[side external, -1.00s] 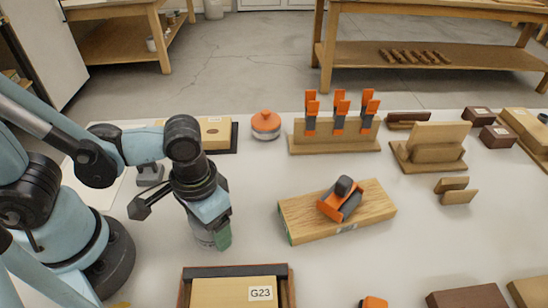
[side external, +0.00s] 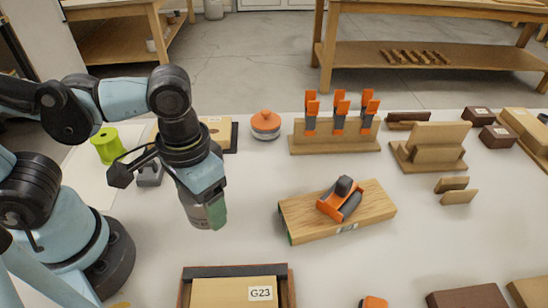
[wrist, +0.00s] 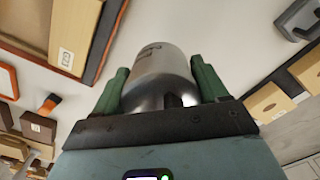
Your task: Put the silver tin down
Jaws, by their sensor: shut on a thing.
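The silver tin (wrist: 160,75) is between the two green fingers of my gripper (wrist: 160,88) in the wrist view. My gripper is shut on it, with a finger at each side. In the side external view the tin (side external: 198,214) shows as a grey cylinder below my gripper (side external: 207,208), partly covered by a green finger. It is nearly upright and appears raised over the white bench top (side external: 250,215), left of the wooden board. The exact gap below it cannot be told.
A wooden board (side external: 375,205) carries an orange-and-black tool (side external: 341,200). A tray labelled G23 (side external: 235,271) is at the front. An orange-lidded pot (side external: 265,125) and a clamp rack (side external: 335,143) stand behind. A lime spool (side external: 107,146) is at left. Bench between tin and board is clear.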

